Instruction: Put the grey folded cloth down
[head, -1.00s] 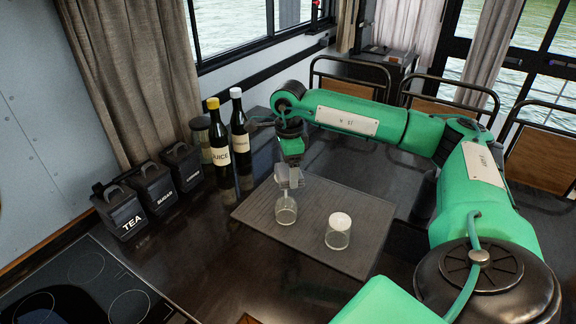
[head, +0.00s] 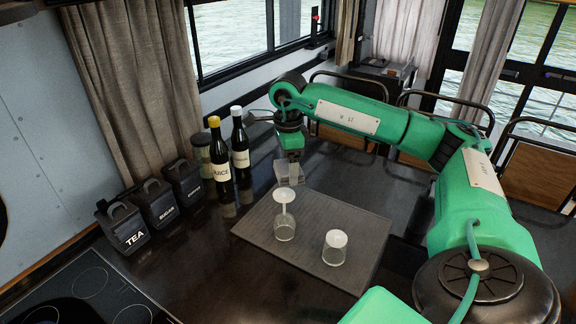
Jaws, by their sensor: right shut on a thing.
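My right gripper (head: 290,160) points down above the dark counter, behind the upturned stemmed glass. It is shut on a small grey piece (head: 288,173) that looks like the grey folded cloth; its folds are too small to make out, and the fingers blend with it. I cannot tell whether the cloth touches the counter. My left gripper is not in view.
A grey mat (head: 265,222) bears an upturned stemmed glass (head: 284,226) and a white-topped glass (head: 335,250). Two bottles (head: 240,145) and a jar stand left of the gripper. Tea (head: 124,228), sugar and third canisters line the wall. A hob (head: 85,290) is front left.

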